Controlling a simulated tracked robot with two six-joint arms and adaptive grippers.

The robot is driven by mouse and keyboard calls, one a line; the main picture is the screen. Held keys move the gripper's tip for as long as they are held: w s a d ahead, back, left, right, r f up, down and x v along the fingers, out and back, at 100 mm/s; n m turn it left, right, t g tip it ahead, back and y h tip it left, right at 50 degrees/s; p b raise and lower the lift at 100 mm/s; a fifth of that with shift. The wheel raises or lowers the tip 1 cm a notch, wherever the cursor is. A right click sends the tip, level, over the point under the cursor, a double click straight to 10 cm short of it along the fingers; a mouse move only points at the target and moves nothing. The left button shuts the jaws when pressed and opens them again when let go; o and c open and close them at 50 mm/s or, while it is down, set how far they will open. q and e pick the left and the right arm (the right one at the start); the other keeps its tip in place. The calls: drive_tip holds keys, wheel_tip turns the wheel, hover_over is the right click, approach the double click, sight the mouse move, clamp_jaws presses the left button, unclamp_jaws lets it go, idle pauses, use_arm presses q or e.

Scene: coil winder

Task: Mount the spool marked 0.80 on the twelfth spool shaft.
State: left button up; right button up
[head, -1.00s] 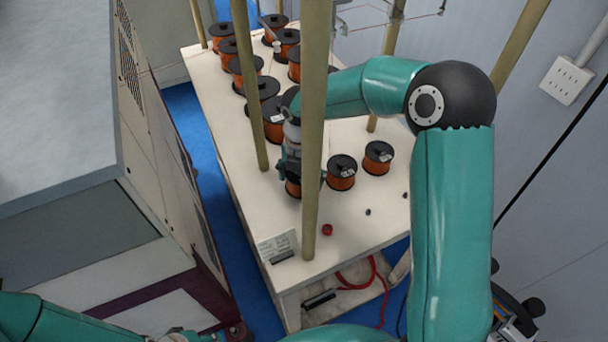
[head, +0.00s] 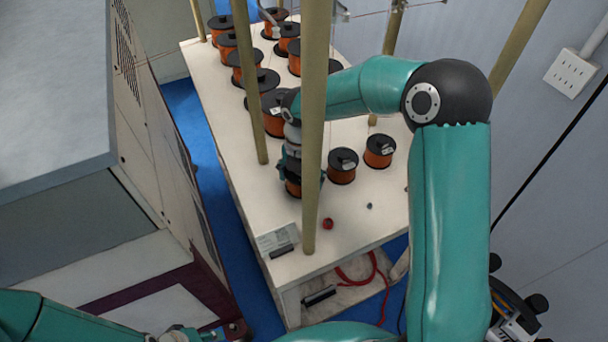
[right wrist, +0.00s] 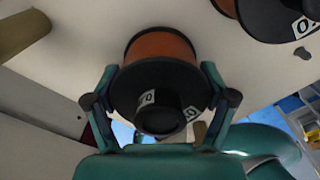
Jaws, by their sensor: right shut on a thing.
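My right gripper (head: 293,178) is shut on an orange-wound spool with black flanges (head: 293,188), low at the left front of the white table. In the right wrist view the held spool (right wrist: 160,60) sits between the two fingers (right wrist: 160,95). Its white label is turned and only partly readable, so I cannot tell its marking. Whether the spool touches the table top is hard to tell. Two similar spools stand just right of it, a nearer one (head: 342,166) and a farther one (head: 379,151).
Several spools (head: 262,82) stand in rows at the back of the white table (head: 237,185). Tan posts (head: 314,130) rise close to my right gripper. A small red piece (head: 328,223) and a label plate (head: 278,241) lie near the front edge. A grey cabinet (head: 50,90) stands left.

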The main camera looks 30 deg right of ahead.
drive_tip(key=shift+f+b, duration=0.35)
drive_tip(key=shift+f, duration=0.25)
drive_tip(key=o, duration=1.6)
wheel_tip(320, 180, up, 12)
drive_tip(key=shift+f, duration=0.1)
